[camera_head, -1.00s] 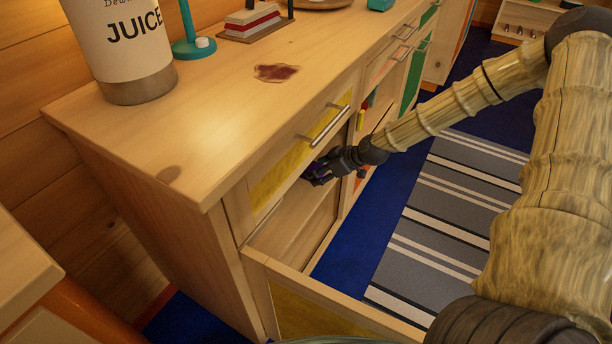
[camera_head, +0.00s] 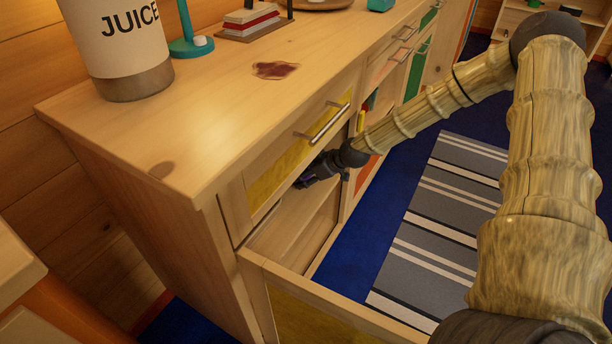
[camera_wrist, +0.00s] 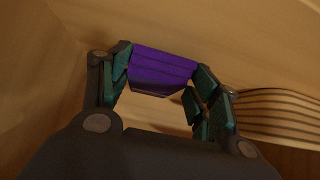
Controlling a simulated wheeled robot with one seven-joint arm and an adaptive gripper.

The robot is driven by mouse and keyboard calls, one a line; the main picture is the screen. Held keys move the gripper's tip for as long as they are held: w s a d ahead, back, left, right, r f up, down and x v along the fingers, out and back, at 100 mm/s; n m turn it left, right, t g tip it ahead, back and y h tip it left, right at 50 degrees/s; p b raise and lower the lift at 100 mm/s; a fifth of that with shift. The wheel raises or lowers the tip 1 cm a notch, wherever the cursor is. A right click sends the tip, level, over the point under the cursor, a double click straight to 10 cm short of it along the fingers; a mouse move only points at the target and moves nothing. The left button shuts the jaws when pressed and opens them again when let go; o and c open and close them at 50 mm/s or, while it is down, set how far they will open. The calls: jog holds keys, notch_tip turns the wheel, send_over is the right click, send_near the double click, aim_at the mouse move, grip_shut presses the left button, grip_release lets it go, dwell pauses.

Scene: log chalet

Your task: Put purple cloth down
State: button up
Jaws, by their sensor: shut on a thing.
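The purple cloth (camera_wrist: 163,68) shows in the wrist view as a folded purple block between the fingers of my gripper (camera_wrist: 162,85). My gripper is shut on it. In the head view my gripper (camera_head: 308,178) reaches into the open lower compartment of the wooden cabinet (camera_head: 180,235), below the yellow drawer. The cloth is mostly hidden there. The wrist view shows pale wooden walls close around the gripper. I cannot tell whether the cloth touches the compartment floor (camera_head: 290,225).
The open cabinet door (camera_head: 325,305) swings out at the front. The yellow drawer (camera_head: 310,150) with its metal handle is just above my gripper. A juice container (camera_head: 120,50) and a dark red stain (camera_head: 275,70) are on the countertop. A striped rug (camera_head: 440,230) lies right.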

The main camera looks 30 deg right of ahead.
jog(key=shift+f+b, duration=0.3)
jog(key=shift+f, duration=0.1)
jog(key=shift+s+f, duration=0.15)
jog(key=o, duration=1)
jog(key=shift+f, duration=0.2)
jog(key=shift+r, duration=0.15)
